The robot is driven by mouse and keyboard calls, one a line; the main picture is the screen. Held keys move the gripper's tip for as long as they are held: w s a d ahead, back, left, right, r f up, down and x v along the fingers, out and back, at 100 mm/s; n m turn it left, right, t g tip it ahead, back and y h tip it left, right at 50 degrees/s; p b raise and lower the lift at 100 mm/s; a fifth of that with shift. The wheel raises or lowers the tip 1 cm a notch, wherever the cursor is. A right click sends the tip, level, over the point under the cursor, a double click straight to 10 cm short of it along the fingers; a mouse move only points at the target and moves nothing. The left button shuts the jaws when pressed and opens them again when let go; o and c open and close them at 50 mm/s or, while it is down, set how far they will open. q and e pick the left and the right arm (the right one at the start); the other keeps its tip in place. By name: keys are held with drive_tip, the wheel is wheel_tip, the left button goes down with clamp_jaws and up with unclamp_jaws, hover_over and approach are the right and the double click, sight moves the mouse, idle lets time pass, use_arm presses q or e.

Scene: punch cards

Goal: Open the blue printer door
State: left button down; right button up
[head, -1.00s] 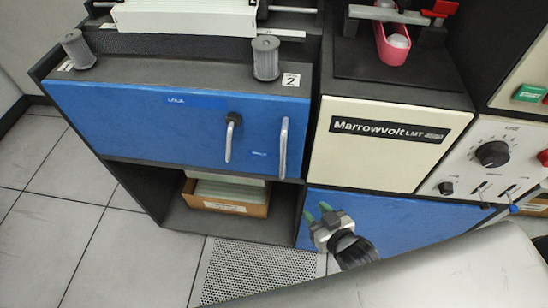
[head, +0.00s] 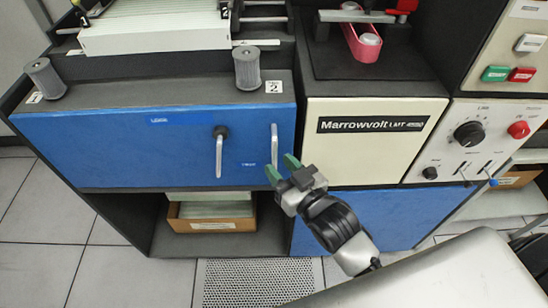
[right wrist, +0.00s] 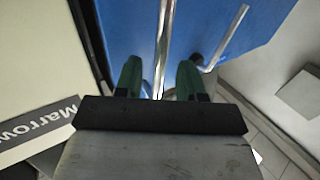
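The blue printer door (head: 100,145) is a wide panel at the left and looks shut. It has a vertical silver bar handle (head: 274,146) near its right edge. A silver lever with a black pivot (head: 219,155) hangs left of the handle. My right gripper (head: 281,168) is at the lower end of the handle with its green fingers apart. In the right wrist view the handle (right wrist: 164,45) lines up between the two open fingers (right wrist: 159,80), with no clear contact. The lever (right wrist: 228,38) lies outside the right finger there. My left gripper is not in view.
A cream Marrowvolt panel (head: 368,145) stands right of the door, above another blue panel (head: 385,215). A cardboard box of cards (head: 212,217) sits on the open shelf below the door. A control panel (head: 470,150) is at the right.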

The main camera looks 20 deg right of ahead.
drive_tip(key=shift+x, duration=1.4)
drive_tip(key=shift+c, duration=0.3)
clamp_jaws()
